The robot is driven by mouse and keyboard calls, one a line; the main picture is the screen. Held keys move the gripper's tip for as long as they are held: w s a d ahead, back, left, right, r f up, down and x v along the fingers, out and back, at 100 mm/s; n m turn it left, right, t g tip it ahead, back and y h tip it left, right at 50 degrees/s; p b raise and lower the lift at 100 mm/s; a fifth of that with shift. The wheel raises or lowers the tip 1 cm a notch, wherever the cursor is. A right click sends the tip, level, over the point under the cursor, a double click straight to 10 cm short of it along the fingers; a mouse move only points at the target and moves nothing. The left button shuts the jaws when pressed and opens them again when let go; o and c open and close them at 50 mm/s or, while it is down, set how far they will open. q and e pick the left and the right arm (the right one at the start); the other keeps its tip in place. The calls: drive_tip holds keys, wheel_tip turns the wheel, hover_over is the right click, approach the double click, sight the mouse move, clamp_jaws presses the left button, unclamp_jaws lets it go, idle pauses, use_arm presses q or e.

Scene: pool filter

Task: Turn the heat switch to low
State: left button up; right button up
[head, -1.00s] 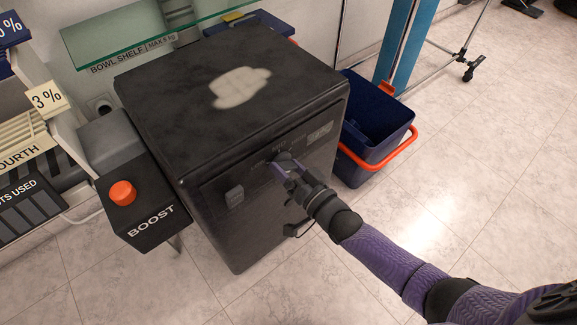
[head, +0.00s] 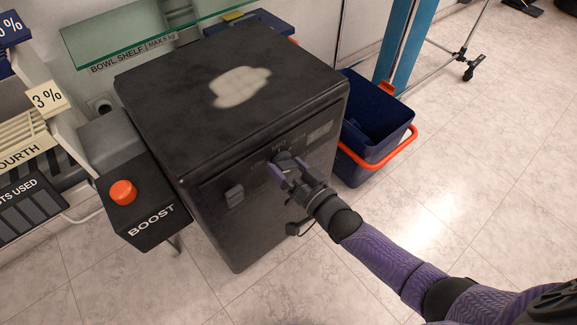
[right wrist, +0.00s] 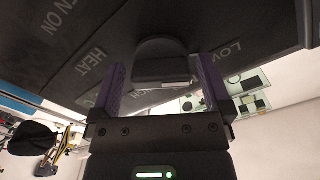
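The heat switch is a dark rounded knob (head: 283,158) on the front panel of the black cabinet (head: 300,190). In the right wrist view the knob (right wrist: 162,60) sits between my two purple fingers, with a visible gap on each side. My right gripper (head: 291,172) is open around it; it also shows in the right wrist view (right wrist: 162,90). The word HEAT (right wrist: 90,62) is printed on one side of the knob and LOW (right wrist: 228,50) on the other. The knob's exact setting is hard to read. My left gripper is not in view.
A second small switch (head: 234,195) is on the panel left of the knob. A BOOST box (head: 150,210) with a red button stands left of the cabinet. A blue bucket (head: 372,125) with an orange handle stands right. The tiled floor in front is open.

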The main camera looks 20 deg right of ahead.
drive_tip(key=shift+s, duration=0.1)
drive_tip(key=p+v, duration=0.3)
drive_tip(key=v, duration=0.6)
drive_tip(key=shift+s+d+p, duration=0.15)
drive_tip(key=shift+s+p, duration=0.2)
drive_tip(key=shift+p, duration=0.05)
